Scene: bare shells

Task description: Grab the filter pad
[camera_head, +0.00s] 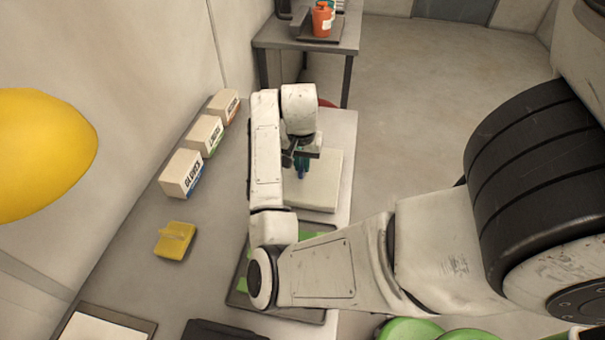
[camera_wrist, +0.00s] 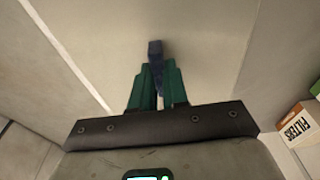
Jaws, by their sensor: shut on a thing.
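My gripper (camera_head: 302,158) is over a pale square slab (camera_head: 318,190) on the bench; in the wrist view its teal fingers (camera_wrist: 157,85) are close together. They are shut on a small dark blue piece (camera_wrist: 155,48), which sticks out past the fingertips. The blue piece also shows below the fingers in the head view (camera_head: 302,173). It may be the filter pad, but most of it is hidden between the fingers. I cannot tell whether it touches the slab.
Several labelled boxes stand along the wall, including a gloves box (camera_head: 181,175) and a filters box (camera_wrist: 298,126). A yellow item (camera_head: 175,240) lies on the bench. A dark tray (camera_head: 237,298) with green items is partly behind my arm. A far table (camera_head: 345,46) holds an orange container (camera_head: 322,20).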

